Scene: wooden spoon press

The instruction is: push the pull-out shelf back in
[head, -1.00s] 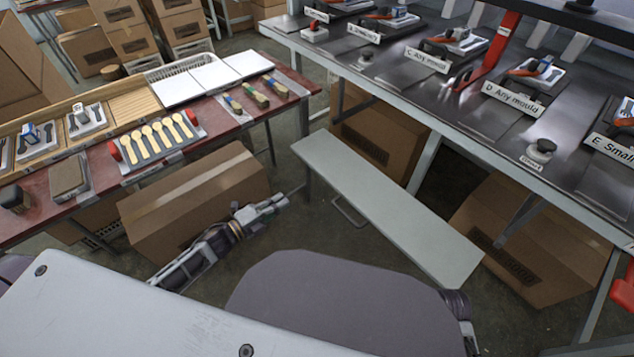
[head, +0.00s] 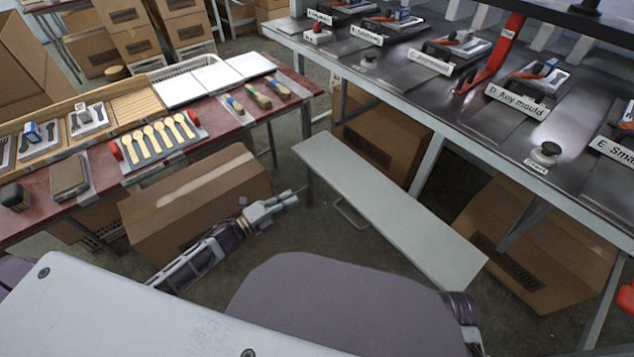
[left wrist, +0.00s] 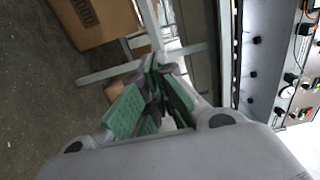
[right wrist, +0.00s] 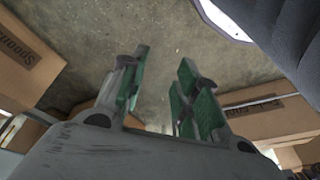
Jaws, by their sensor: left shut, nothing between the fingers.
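The pull-out shelf (head: 390,208) is a long pale grey-green board below the front of the press table. It sticks out into the aisle and has a bar handle (head: 350,217) on its near long side. My left gripper (head: 298,190) is shut and empty, just left of the shelf's far end, and looks apart from it. Its green-padded fingers (left wrist: 156,88) show in the left wrist view. My right gripper is hidden in the head view. In the right wrist view my right gripper (right wrist: 160,85) has its fingers apart, over bare floor, with nothing between them.
The press table (head: 460,110) with labelled moulds stands above and behind the shelf. Cardboard boxes (head: 385,140) lie under it. A red table (head: 105,175) with spoons and brushes is at the left, with a box (head: 195,205) in front. The floor before the shelf is clear.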

